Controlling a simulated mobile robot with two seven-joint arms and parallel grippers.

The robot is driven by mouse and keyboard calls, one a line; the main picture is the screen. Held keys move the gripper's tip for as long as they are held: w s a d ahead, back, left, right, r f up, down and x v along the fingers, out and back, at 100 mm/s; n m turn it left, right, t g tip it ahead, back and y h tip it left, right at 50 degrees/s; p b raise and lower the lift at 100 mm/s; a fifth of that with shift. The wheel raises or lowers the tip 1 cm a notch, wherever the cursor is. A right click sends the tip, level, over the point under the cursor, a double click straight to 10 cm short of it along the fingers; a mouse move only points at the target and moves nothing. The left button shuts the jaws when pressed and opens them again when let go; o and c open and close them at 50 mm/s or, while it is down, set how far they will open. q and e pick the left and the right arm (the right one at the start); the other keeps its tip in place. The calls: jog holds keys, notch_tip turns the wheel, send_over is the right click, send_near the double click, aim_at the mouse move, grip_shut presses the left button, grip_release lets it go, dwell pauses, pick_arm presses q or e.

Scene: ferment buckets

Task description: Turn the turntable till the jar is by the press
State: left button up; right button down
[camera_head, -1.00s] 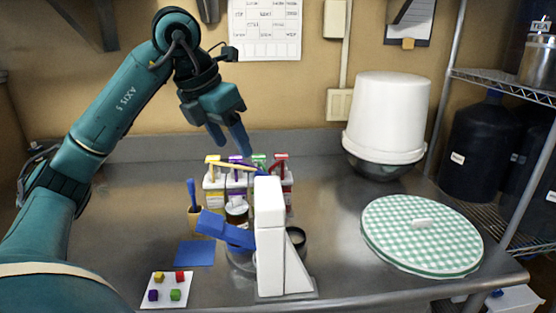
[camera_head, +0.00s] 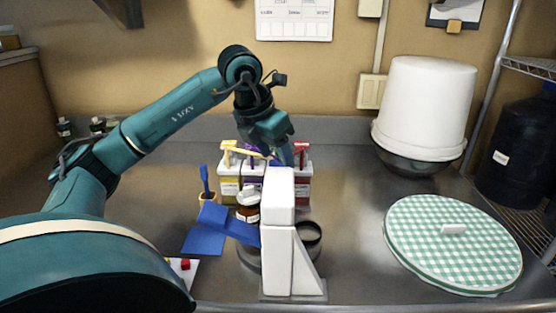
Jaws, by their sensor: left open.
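The press seems to be the white upright stand (camera_head: 279,245) with a blue lever (camera_head: 228,224) reaching left. A small jar with a pale top and a brown body (camera_head: 247,213) shows behind the lever, left of the white column. A grey round edge (camera_head: 248,257) low behind the column may be the turntable; most of it is hidden. My left gripper (camera_head: 284,155) is open and points down behind the column, over the coloured-top containers. Its fingertips are partly hidden. My right gripper is not in view.
Containers with yellow, purple and red tops (camera_head: 302,174) stand behind the press. A dark open ring (camera_head: 309,234) is right of the column. A blue mat (camera_head: 203,241) lies left. A green checked round cover (camera_head: 452,243) and a white bucket (camera_head: 424,108) stand right.

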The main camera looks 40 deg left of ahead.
pick_arm(q)
jog(key=shift+x, duration=1.2)
jog(key=shift+c, duration=0.6)
jog(key=c, duration=1)
jog(key=shift+r, duration=0.1)
